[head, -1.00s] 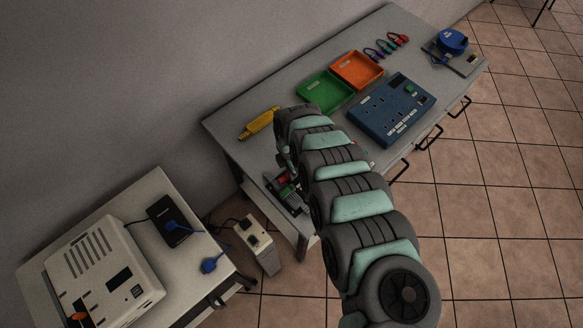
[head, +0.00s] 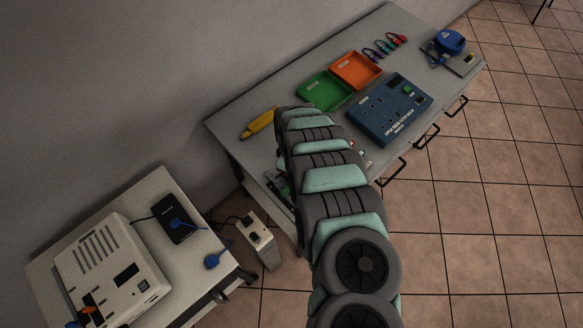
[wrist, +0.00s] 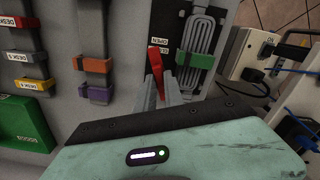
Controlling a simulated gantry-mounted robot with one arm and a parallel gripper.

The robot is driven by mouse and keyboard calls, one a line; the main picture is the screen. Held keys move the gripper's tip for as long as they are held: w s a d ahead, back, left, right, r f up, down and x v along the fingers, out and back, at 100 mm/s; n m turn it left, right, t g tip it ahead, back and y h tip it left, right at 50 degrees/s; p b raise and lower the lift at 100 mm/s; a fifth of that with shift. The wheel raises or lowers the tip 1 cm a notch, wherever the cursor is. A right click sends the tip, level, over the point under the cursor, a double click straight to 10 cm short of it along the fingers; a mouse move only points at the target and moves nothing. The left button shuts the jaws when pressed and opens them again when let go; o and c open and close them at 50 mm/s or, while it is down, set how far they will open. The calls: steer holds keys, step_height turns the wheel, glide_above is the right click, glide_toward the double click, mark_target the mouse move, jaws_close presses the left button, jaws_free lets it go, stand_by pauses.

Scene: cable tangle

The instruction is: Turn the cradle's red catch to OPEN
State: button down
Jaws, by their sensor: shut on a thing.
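In the wrist view the red catch (wrist: 156,72) is a flat lever that stands between my gripper's grey fingertips (wrist: 167,84). My gripper is shut on it. The dark cradle (wrist: 165,28) lies just beyond, with a grey ribbed part (wrist: 199,35) and a green strap (wrist: 194,60) across it. A white label that seems to read OPEN sits on the cradle just above the catch. The catch's lower part is hidden by the fingers. In the head view my arm hides my gripper and most of the cradle (head: 277,183).
In the wrist view, coloured clips on grey straps (wrist: 92,62) stand left of the cradle, with a green tray (wrist: 22,122) at lower left. A white socket block (wrist: 251,55) with a plug and blue cable lies close on the right.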

steer(key=shift+m, duration=2.2)
steer(key=c, duration=1.4)
jaws_free()
steer(key=shift+c, duration=0.2)
step_height(320, 180, up, 11)
steer(key=shift+p, duration=0.35)
steer(key=shift+w+a+f, duration=0.1)
steer(key=shift+f, duration=0.05)
